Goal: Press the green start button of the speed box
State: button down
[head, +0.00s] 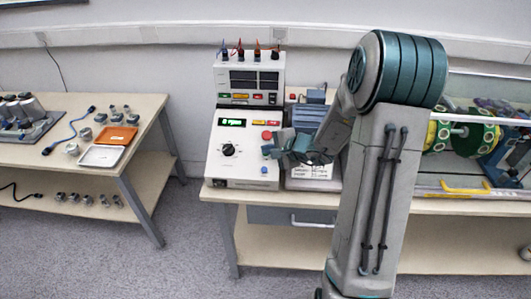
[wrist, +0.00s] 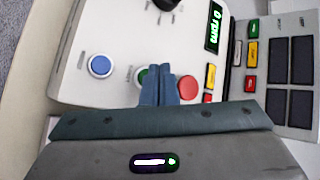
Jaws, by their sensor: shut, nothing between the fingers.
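The speed box (head: 225,172) is a white sloped panel on the bench, with a lit green display (head: 232,122) that reads "0 rpm" in the wrist view (wrist: 214,27). The green start button (wrist: 141,76) is partly hidden behind my gripper's fingertips in the wrist view. It is not visible in the head view. My gripper (wrist: 158,72) is shut and empty, its fingertips over or beside the green button's right side. I cannot tell whether they touch it. In the head view my gripper (head: 267,152) is at the panel's right side.
A red button (wrist: 187,88) is close right of the fingertips, and a blue button (wrist: 100,66) is to the left. A black knob (head: 228,149) is on the panel. A unit with plugged cables (head: 240,80) stands behind. A side table (head: 60,160) with parts is at left.

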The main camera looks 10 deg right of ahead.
jog(key=shift+w+d+f+b, duration=0.15)
jog(key=shift+w+f+b, duration=0.2)
jog(key=shift+f+b, duration=0.65)
dwell(0.8)
jog(key=shift+r, duration=0.4)
jog(key=shift+s+r, duration=0.35)
jog(key=shift+r, duration=0.25)
jog(key=r, duration=0.1)
jog(key=s+r, duration=0.1)
jog(key=r, duration=0.1)
jog(key=s+a+r+p, duration=0.1)
jog(key=shift+r, duration=0.3)
dwell(0.7)
